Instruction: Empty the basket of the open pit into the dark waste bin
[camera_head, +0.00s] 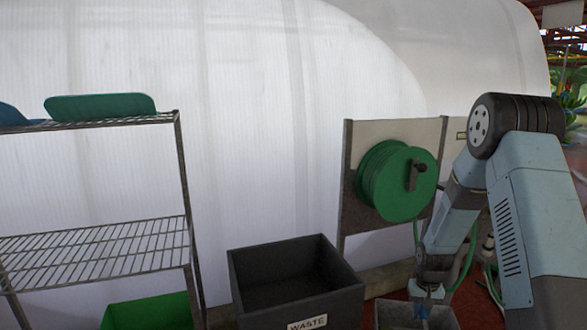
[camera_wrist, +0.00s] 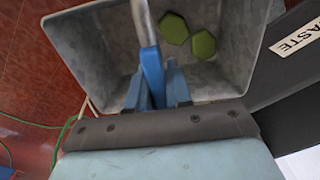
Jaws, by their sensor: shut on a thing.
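The basket is a grey metal box (camera_wrist: 97,45) below my gripper in the wrist view. Two green six-sided pieces (camera_wrist: 188,36) lie on its floor. My gripper (camera_wrist: 156,88) is shut on the basket's handle (camera_wrist: 143,20), a grey bar running across it. In the head view the basket (camera_head: 390,316) shows at the bottom edge, partly cut off, under my gripper (camera_head: 428,298). The dark waste bin (camera_head: 325,273), with a WASTE label, stands just left of the basket and looks empty in the part I see. It also shows in the wrist view (camera_wrist: 290,85) at the right.
A green hose reel (camera_head: 385,183) hangs on a panel behind the basket. Green hose (camera_wrist: 30,122) runs over the red floor.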

